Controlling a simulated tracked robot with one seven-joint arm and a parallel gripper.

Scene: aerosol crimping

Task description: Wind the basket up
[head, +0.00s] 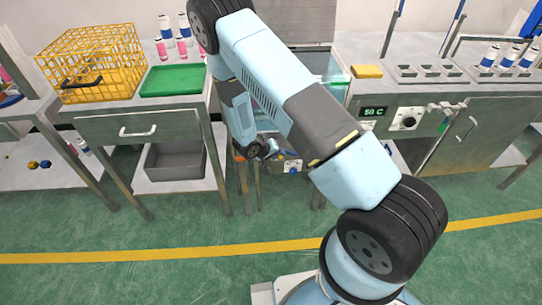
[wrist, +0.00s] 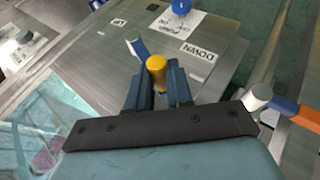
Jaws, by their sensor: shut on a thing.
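My gripper (wrist: 157,78) is shut on an upright yellow-orange knob (wrist: 156,64), which stands between its two dark blue fingers. Below the knob, the fingers and the dark gripper body hide what it is fixed to. A grey metal panel lies behind it, with a white DOWN label (wrist: 190,47) on it. In the wrist view, a tank (wrist: 60,130) of clear blue-green water lies at lower left, with blurred pinkish shapes in it. I cannot make out a basket there. In the head view, my arm hides the knob and most of the tank (head: 336,82).
A yellow wire basket (head: 90,62) stands on the left bench beside a green tray (head: 172,80). A control box with a 50 C display (head: 373,112) is right of the tank. A blue knob (wrist: 181,6) and a white-ended blue bar (wrist: 138,47) are near my fingers.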

